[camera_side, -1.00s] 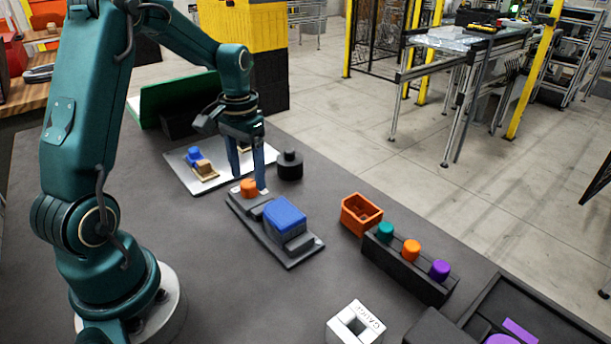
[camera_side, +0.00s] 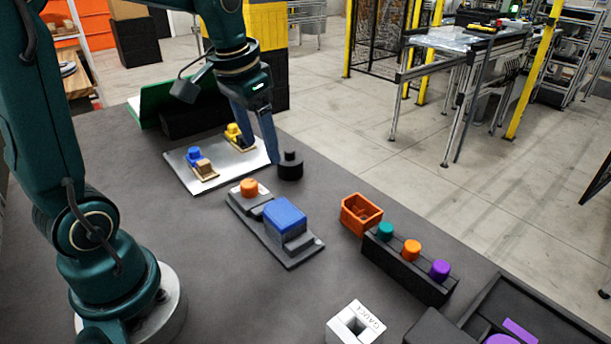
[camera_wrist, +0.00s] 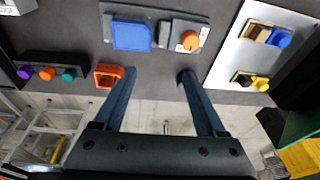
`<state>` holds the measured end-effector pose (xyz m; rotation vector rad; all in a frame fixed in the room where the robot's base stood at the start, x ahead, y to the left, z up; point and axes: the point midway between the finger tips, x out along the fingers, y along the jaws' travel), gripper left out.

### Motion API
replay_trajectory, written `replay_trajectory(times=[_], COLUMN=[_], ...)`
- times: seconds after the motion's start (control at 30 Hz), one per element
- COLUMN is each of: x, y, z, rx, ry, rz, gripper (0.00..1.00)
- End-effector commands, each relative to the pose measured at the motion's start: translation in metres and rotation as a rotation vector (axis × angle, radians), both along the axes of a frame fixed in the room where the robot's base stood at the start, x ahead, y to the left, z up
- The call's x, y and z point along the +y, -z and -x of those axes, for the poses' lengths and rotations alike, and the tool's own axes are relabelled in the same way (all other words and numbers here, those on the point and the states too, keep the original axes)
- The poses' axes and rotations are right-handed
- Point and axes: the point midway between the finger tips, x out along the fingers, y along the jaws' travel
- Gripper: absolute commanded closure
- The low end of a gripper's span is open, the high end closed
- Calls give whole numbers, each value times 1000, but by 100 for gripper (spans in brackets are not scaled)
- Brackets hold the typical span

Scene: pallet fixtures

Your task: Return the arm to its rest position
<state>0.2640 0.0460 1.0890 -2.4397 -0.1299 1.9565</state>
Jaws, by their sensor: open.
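My gripper (camera_side: 262,140) is open and empty, in the air above the table near the black round part (camera_side: 290,166). In the wrist view my gripper (camera_wrist: 157,72) shows its two blue fingers wide apart with nothing between them. Below it stands the grey pallet fixture (camera_side: 271,236) with a blue block (camera_side: 285,214) and an orange cylinder (camera_side: 249,187) on it. The same blue block (camera_wrist: 132,36) and orange cylinder (camera_wrist: 190,40) show beyond the fingers in the wrist view. My arm is raised over the back of the table.
A white plate (camera_side: 226,171) with blue and yellow parts lies behind the fixture. An orange bin (camera_side: 361,214) and a dark rack (camera_side: 408,271) with teal, orange and purple pegs stand right. A white gauge block (camera_side: 355,323) is in front. The table's front left is clear.

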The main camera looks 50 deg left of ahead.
Motion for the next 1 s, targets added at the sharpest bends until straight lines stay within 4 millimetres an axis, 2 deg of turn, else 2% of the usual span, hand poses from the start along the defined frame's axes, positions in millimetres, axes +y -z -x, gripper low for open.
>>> replay_trajectory(times=[0.1, 0.2, 0.4, 0.63, 0.7, 1.0], x=[-30, -50, -78, -87, -86, -86], y=[-18, -25, -23, -1, 4, 4], z=[20, 40, 79, 106, 108, 108], rx=[-86, -148, -253, -278, -265, -266], ry=[59, 96, 138, 103, 80, 77], rz=[-15, -16, 5, 41, 48, 50], gripper=[26, 26, 26, 26, 26, 26])
